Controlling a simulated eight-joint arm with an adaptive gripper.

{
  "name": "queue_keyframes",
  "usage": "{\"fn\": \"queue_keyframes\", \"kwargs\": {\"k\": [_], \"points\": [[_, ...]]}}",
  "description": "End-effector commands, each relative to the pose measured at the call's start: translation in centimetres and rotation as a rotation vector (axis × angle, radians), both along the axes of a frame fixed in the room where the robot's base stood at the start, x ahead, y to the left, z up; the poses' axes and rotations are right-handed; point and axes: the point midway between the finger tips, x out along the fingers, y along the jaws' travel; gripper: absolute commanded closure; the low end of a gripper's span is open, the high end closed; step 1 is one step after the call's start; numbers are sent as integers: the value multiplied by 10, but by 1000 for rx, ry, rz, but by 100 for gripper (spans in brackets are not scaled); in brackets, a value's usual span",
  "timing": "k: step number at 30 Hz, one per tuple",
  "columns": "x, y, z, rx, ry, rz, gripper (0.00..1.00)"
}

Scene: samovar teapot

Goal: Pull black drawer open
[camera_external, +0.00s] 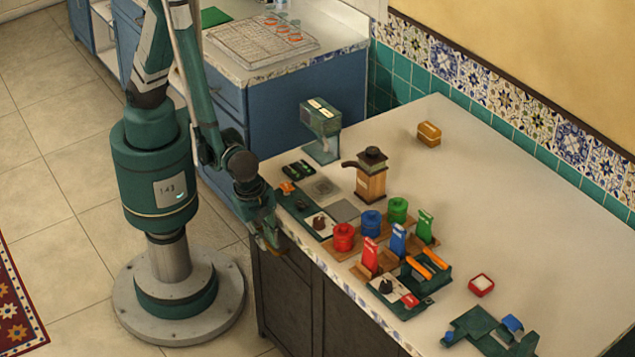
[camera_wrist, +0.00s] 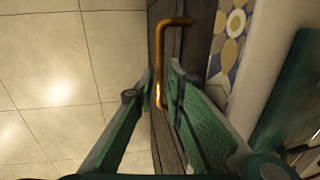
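The black drawer's dark wooden front (camera_wrist: 170,30) runs down the middle of the wrist view. A brass bar handle (camera_wrist: 161,55) stands out from it. My gripper (camera_wrist: 161,78) has its two green fingers on either side of the handle's lower part, with a narrow gap showing around the bar. I cannot tell whether either finger touches it. In the external view my gripper (camera_external: 268,240) is at the front left edge of the counter, beside the top of the dark cabinet (camera_external: 285,295). The drawer appears closed there, and the arm partly hides it.
The counter (camera_external: 480,190) overhangs the dark cabinet. On it near my gripper are a teapot-like wooden grinder (camera_external: 371,180), red (camera_external: 344,237) and blue (camera_external: 370,223) canisters and green trays. A blue cabinet (camera_external: 285,110) stands behind. Tiled floor (camera_external: 60,140) in front is free.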

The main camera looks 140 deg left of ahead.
Motion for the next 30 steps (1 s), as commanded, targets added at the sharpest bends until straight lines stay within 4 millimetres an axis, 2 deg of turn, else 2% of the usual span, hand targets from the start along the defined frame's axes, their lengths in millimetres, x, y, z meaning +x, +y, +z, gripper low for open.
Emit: {"fn": "queue_keyframes", "kwargs": {"k": [3,7,19,23,30], "points": [[0,0,0,0,0,0,87],[0,0,0,0,0,0,100],[0,-6,0,0,0,-2,100],[0,-16,0,-1,0,-2,100],[0,-49,-1,-1,0,-3,100]]}}
